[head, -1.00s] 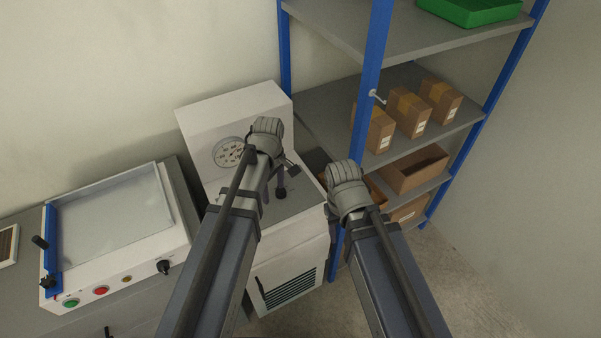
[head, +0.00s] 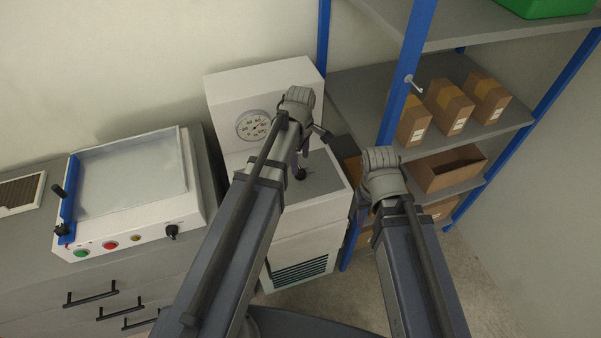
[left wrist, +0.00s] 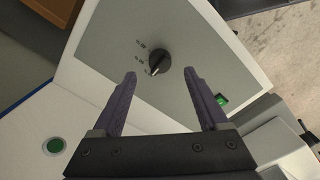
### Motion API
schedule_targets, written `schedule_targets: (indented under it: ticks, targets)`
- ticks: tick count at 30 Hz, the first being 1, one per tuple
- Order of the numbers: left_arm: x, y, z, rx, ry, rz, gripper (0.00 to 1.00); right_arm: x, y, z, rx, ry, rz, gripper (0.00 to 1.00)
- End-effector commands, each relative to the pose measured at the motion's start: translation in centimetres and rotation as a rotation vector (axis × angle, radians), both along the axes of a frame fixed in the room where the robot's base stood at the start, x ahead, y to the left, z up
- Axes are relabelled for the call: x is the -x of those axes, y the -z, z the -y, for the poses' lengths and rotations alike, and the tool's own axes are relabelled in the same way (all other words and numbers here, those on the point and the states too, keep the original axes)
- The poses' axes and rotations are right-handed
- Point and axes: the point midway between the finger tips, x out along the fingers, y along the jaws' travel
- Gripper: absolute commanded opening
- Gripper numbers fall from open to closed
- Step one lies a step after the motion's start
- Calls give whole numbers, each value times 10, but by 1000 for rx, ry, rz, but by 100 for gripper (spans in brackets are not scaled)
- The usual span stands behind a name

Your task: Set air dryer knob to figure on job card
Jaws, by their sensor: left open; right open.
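The air dryer (head: 265,88) is a white cabinet with a round gauge on its upright face and a grey ledge below. Its black knob (head: 300,173) sits on that ledge. In the left wrist view the knob (left wrist: 160,59) has a white pointer line toward the lower left and small marks, too small to read. My left gripper (left wrist: 160,76) is open and empty, its fingertips on either side of and just short of the knob in that picture. My right gripper (head: 375,192) is beside the shelf post, its fingers hidden by its wrist. No readable job card shows.
A blue-posted shelf (head: 410,70) with cardboard boxes (head: 448,105) stands close to my right arm. A white machine (head: 130,195) with coloured buttons and a black knob is on the counter at left. A green bin (head: 545,8) is at top right.

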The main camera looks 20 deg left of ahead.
Motion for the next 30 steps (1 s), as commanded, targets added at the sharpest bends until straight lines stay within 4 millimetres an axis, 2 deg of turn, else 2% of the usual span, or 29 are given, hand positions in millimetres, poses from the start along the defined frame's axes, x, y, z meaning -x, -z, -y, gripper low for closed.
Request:
schedule_targets:
  ticks: [1,9,21,30]
  targets:
    - [0,14,0,0,0,0,77,0,14,0,0,0,0,50]
    - [0,45,0,0,1,0,77,0,45,0,0,0,0,50]
    - [0,50,0,0,1,0,77,0,50,0,0,0,0,50]
    - [0,50,0,0,1,0,44,0,50,0,0,0,0,50]
